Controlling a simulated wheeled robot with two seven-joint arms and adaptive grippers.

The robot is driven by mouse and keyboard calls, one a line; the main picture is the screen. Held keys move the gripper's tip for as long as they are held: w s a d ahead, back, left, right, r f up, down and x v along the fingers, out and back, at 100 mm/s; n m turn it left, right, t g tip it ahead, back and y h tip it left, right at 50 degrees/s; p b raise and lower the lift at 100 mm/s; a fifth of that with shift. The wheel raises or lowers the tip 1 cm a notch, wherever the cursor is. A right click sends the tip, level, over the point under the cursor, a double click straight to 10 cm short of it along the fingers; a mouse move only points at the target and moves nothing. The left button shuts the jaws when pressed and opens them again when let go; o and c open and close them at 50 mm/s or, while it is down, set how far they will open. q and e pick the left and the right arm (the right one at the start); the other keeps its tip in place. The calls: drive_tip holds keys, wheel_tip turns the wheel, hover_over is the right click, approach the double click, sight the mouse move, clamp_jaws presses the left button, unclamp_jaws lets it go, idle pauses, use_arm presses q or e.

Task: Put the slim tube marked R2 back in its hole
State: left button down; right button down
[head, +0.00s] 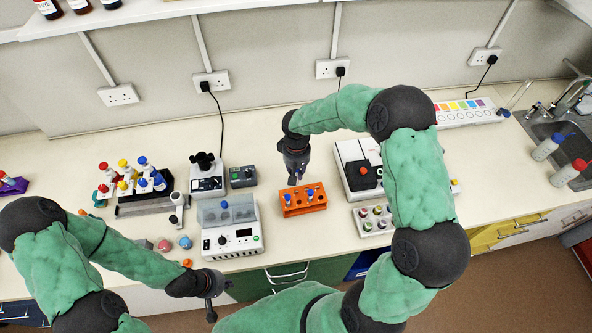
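An orange rack (318,203) stands near the middle of the bench with a few blue-topped slim tubes (310,194) in it. No R2 mark is readable at this size, so I cannot tell which tube is R2. My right gripper (292,181) points down just above the rack's back left part. Its fingers are small and dark, and I cannot tell whether they are open or hold anything. My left gripper (211,312) hangs at the bench's front edge, away from the rack. Its fingers overlap in this view, so their opening is not clear.
A white device with dials (233,240) stands left of the rack. A white device with a red button (357,168) and a tray of vials (372,220) stand right of it. A pipette stand (138,203) is further left. Bare bench lies behind the rack.

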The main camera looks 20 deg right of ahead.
drive_tip(key=b, duration=0.3)
hover_over(296, 188)
drive_tip(key=s, duration=0.2)
drive_tip(key=shift+w+a+f, duration=0.15)
drive_tip(key=shift+f, duration=1.2)
drive_tip(key=shift+w+a+f, duration=0.1)
drive_tip(key=shift+f, duration=1.25)
drive_tip(key=shift+f+b, duration=0.9)
drive_tip(key=shift+f, duration=0.4)
drive_tip(key=shift+f+b, duration=1)
drive_tip(key=shift+f, duration=0.1)
drive_tip(key=c, duration=1.1)
unclamp_jaws()
wheel_tip(296, 188, up, 12)
wheel_tip(296, 188, up, 9)
drive_tip(key=p, duration=0.9)
drive_tip(key=shift+r, duration=0.15)
